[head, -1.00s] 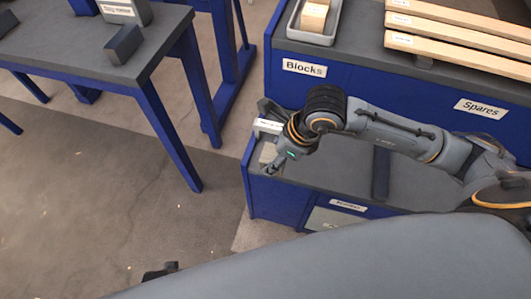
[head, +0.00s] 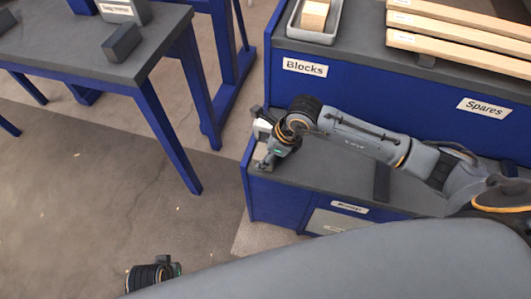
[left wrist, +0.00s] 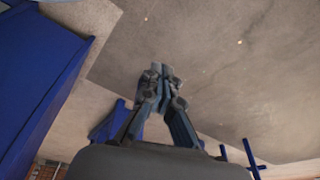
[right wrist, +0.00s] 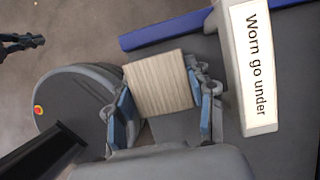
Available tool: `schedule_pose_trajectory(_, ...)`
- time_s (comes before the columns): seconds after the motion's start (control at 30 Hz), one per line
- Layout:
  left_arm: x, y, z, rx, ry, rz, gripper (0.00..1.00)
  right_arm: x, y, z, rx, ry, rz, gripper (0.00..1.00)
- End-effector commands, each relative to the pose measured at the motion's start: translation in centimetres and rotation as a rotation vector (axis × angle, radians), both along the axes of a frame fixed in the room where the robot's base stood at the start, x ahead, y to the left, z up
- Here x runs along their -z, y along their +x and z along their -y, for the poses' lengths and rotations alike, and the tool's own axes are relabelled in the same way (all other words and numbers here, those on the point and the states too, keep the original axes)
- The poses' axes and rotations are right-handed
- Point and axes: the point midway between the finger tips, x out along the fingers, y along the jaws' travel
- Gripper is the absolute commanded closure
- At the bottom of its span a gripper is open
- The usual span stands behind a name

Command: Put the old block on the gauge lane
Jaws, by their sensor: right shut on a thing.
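My right gripper (right wrist: 163,100) is shut on a pale wooden block (right wrist: 160,82), which sits between its blue finger pads in the right wrist view. In the head view my right gripper (head: 264,140) is over the left end of the lower blue-sided bench (head: 335,178); the block is hard to make out there. My left gripper (left wrist: 162,75) has its fingertips together with nothing seen between them, over open floor. It also shows at the bottom of the head view (head: 175,268). No label reading gauge lane is legible.
A sign reading "Worn go under" (right wrist: 257,75) stands close beside my right gripper. A grey tray (head: 313,36) with a wooden block (head: 314,14) is on the bench labelled Blocks, beside several wooden boards (head: 460,56). A blue-legged table (head: 165,48) holds grey blocks. Floor between is clear.

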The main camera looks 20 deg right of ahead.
Motion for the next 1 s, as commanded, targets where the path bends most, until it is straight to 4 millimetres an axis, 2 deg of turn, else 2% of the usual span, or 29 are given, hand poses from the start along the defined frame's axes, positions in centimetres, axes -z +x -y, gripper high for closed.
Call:
schedule_pose_trajectory(0.23, -0.5, 0.2, 0.0, 0.000, -0.001, 0.005, 1.00, 0.2, 0.0, 0.0, 0.001, 0.000, 0.000, 0.79)
schedule_pose_trajectory(0.27, -0.6, 0.2, 0.1, 0.000, -0.001, 0.007, 1.00, 0.2, 0.0, 0.0, 0.001, 0.000, 0.000, 0.40)
schedule_pose_trajectory(0.3, -0.7, 0.3, 0.1, 0.000, -0.001, 0.007, 1.00, 0.1, 0.0, 0.0, 0.001, 0.000, 0.000, 0.37)
schedule_pose_trajectory(0.7, -0.7, 0.3, 0.1, 0.000, -0.002, 0.009, 1.00, -0.1, 0.0, 0.0, 0.001, 0.000, 0.000, 0.37)
schedule_pose_trajectory(0.77, 0.1, -0.1, -0.1, 0.000, 0.001, -0.001, 1.00, -0.9, -0.1, 0.3, 0.002, 0.000, 0.002, 0.37)
schedule_pose_trajectory(1.0, 2.7, -1.0, -0.2, 0.003, 0.002, -0.017, 1.00, -5.6, -1.2, 2.0, 0.002, -0.002, 0.003, 0.37)
